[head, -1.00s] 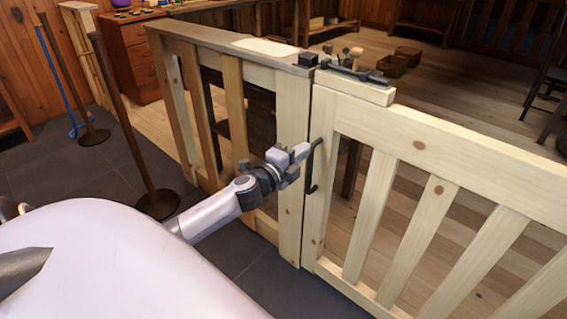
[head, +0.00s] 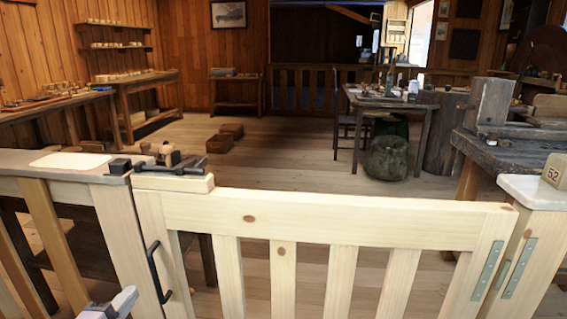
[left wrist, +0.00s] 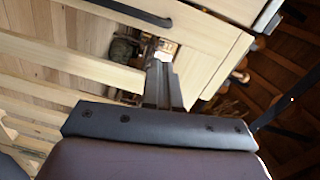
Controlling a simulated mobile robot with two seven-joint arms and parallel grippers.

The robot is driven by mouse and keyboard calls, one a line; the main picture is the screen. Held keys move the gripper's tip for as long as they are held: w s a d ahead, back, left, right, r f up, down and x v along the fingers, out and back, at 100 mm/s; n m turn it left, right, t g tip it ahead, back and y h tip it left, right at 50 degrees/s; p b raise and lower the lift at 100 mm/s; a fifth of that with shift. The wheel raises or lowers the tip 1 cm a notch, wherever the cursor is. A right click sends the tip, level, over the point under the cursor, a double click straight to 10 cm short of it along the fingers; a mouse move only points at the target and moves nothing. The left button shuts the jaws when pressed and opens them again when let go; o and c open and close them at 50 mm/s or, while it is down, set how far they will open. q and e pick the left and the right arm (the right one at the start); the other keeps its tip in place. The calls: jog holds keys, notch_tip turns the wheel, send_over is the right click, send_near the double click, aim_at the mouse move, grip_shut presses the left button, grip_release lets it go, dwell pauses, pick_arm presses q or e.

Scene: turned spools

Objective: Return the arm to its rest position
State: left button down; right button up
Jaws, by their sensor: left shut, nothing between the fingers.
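My left gripper (head: 124,299) shows at the bottom left edge of the head view, in front of the wooden gate (head: 340,215) and a little left of its black pull handle (head: 157,272). Its fingers are together with nothing between them, and it looks apart from the handle. In the left wrist view the closed fingers (left wrist: 163,80) point toward the pale gate boards, and a black handle (left wrist: 130,12) shows at the top. The rest of my left arm is cut off below the head view. My right gripper is in neither view.
The gate is closed against the left fence post (head: 122,225), with a dark latch (head: 165,166) on top. Hinges (head: 487,270) join it to the right post. Beyond the gate lie open plank floor, brown boxes (head: 220,142), a table (head: 400,104) and a workbench (head: 510,150).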

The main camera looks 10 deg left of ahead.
pick_arm(q)
jog(key=s+d+f+n+g+h+p, duration=0.15)
jog(key=s+d+f+n+g, duration=0.25)
jog(key=s+d+f+n, duration=0.45)
jog(key=s+d+f+n+g+h+b, duration=0.1)
jog(key=s+d+f+n+g+h, duration=0.15)
jog(key=s+d+f+n, duration=0.6)
notch_tip(320, 180, up, 14)
jog(key=s+m+y+p, duration=0.1)
jog(key=s+m+p, duration=0.1)
jog(key=p, duration=1.2)
jog(key=shift+s+r+m, duration=0.15)
jog(key=shift+s+m, duration=0.25)
jog(key=shift+m, duration=0.3)
